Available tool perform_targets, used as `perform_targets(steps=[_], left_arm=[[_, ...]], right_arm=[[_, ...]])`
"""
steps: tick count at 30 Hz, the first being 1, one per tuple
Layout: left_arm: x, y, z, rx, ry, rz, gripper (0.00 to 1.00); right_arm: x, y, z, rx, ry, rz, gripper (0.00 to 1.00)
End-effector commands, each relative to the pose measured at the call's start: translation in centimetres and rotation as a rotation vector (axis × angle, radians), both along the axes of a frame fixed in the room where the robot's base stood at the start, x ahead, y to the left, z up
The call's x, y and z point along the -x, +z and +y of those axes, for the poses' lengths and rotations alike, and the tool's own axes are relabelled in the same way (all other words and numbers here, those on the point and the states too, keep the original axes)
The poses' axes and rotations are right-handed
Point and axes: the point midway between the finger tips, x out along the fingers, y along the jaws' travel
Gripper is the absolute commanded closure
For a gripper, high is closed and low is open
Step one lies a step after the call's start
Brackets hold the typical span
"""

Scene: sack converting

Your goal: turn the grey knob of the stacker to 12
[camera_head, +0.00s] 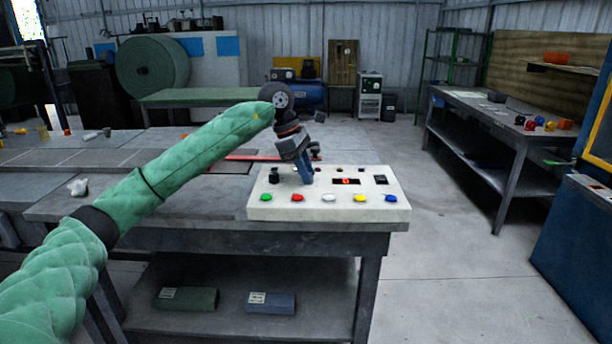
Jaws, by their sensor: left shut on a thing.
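The stacker's white control panel (400,210) sits on a grey bench in the middle of the camera_head view. My left gripper (307,177) comes down onto the panel's upper left part. It is shut on what appears to be the grey knob, which the fingers hide almost wholly. The knob's pointer and scale cannot be read. A small dark display (347,181) with a red digit, too small to read, is just right of the fingers. My right gripper is not in view.
A black control (274,178) stands on the panel left of my gripper. A front row holds green (266,198), red (297,198), white (328,198), yellow (360,198) and blue (391,198) buttons. The floor right of the bench is clear.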

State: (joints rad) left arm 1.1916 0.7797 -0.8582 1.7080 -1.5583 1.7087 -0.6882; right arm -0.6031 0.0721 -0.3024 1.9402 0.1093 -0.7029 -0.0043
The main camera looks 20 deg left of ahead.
Motion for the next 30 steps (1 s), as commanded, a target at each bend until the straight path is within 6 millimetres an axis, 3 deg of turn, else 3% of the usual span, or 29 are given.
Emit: perform_targets(steps=[3,12,30], left_arm=[[-0.1,-0.1,0.0,0.000,-0.093,-0.002,0.98],[-0.2,0.0,0.1,0.000,-0.268,-0.001,0.98],[-0.2,0.1,0.0,0.000,-0.350,-0.001,0.98]], right_arm=[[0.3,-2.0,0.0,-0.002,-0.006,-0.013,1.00],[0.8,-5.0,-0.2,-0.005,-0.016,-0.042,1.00],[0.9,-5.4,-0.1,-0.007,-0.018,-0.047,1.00]])
